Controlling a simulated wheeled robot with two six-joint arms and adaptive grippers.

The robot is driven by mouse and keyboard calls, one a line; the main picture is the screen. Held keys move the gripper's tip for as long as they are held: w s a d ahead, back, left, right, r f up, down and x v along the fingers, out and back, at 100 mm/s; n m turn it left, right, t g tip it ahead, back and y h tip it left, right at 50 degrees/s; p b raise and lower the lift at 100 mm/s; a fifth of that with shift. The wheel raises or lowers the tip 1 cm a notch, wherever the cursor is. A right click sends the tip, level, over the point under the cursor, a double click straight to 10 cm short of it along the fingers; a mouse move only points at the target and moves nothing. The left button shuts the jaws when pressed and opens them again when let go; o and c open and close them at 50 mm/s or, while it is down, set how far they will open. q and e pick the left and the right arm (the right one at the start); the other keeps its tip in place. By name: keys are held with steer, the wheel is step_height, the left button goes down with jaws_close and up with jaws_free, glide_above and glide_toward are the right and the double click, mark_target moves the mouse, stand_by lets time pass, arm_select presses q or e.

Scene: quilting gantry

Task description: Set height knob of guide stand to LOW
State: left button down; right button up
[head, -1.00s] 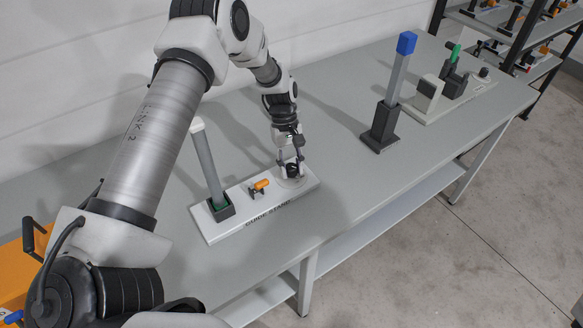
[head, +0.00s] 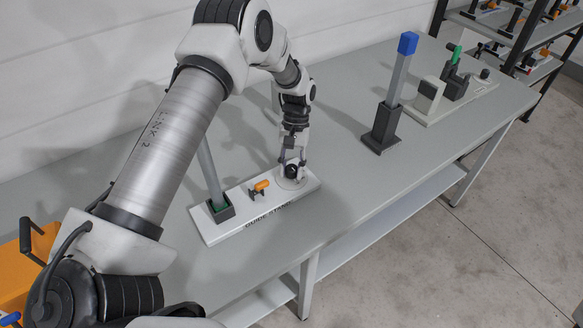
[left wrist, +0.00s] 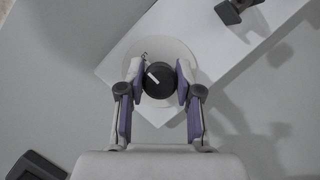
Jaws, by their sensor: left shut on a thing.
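The guide stand (head: 236,228) is a white base plate on the grey table with "GUIDE STAND" lettered on its front edge. Its height knob (left wrist: 160,79) is round and black with a white pointer line; in the left wrist view the line runs toward the upper left. A pale round dial plate lies under it. My left gripper (head: 292,170) is over the right end of the plate, fingers pointing down. It also shows in the left wrist view (left wrist: 157,82), its two purple-padded fingers shut on the sides of the knob. Dial markings are too small to read. My right gripper is out of view.
On the plate are an orange-handled clamp (head: 259,188) and a grey post in a dark socket (head: 221,209). A blue-topped post (head: 395,85) and another white fixture (head: 450,95) stand to the right. The table between is clear.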

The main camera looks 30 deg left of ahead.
arm_select(q)
steer(key=c, duration=0.8)
jaws_free()
steer(key=shift+f, duration=0.1)
steer(key=v, duration=1.2)
steer(key=shift+w+a, duration=0.1)
